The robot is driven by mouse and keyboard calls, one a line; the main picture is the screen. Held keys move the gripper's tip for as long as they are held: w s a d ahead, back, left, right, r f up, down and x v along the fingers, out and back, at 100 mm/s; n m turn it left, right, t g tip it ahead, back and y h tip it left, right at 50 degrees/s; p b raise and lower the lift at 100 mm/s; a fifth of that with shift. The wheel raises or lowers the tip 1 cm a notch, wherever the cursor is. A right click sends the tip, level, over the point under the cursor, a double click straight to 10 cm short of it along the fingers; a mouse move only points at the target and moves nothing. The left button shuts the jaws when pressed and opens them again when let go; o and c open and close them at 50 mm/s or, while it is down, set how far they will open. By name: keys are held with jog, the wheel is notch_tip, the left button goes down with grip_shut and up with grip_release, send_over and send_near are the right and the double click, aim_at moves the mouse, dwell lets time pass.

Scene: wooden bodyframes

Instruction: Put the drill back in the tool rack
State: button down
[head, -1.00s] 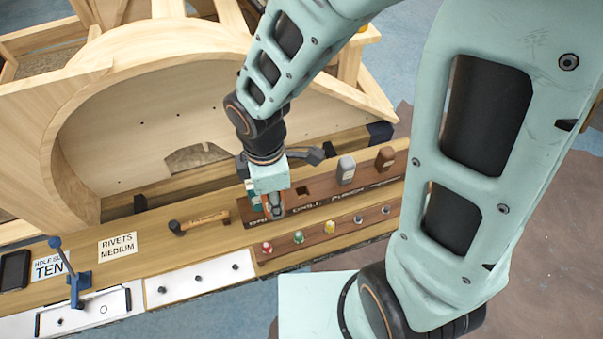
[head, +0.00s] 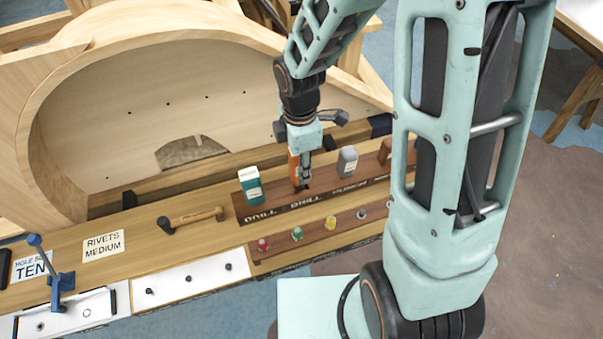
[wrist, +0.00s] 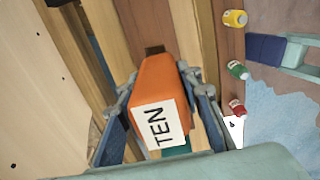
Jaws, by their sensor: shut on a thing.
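My gripper (head: 304,172) is shut on an orange drill (head: 294,168) over the wooden tool rack (head: 272,208). In the wrist view the orange drill (wrist: 160,85) sits between both fingers, its white "TEN" label facing the camera. A dark square slot (wrist: 153,50) shows just beyond its far end. I cannot tell whether the drill's lower end is in a slot. A green drill (head: 249,186) stands in the rack to the left, and a grey one (head: 347,161) stands to the right. My arm partly hides a brown one (head: 384,151).
A row of coloured bits (head: 297,233) stands in front of the rack. A hammer (head: 190,219) and a "RIVETS MEDIUM" label (head: 103,245) lie on the bench to the left. A curved wooden frame (head: 40,120) rises behind the bench.

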jog(key=f+b, duration=0.1)
jog(key=f, duration=0.1)
jog(key=f+b, duration=0.1)
jog(key=shift+w+d+f+b, duration=0.1)
jog(key=shift+w+d+b, duration=0.15)
jog(key=shift+w+b, duration=0.1)
jog(key=shift+f+b, duration=0.35)
jog(key=shift+f, duration=0.05)
jog(key=shift+f, duration=0.35)
jog(key=c, duration=1.4)
grip_release()
jog(key=shift+r, duration=0.15)
notch_tip(320, 180, up, 12)
jog(key=shift+r+p, duration=0.25)
jog(key=shift+p, duration=0.4)
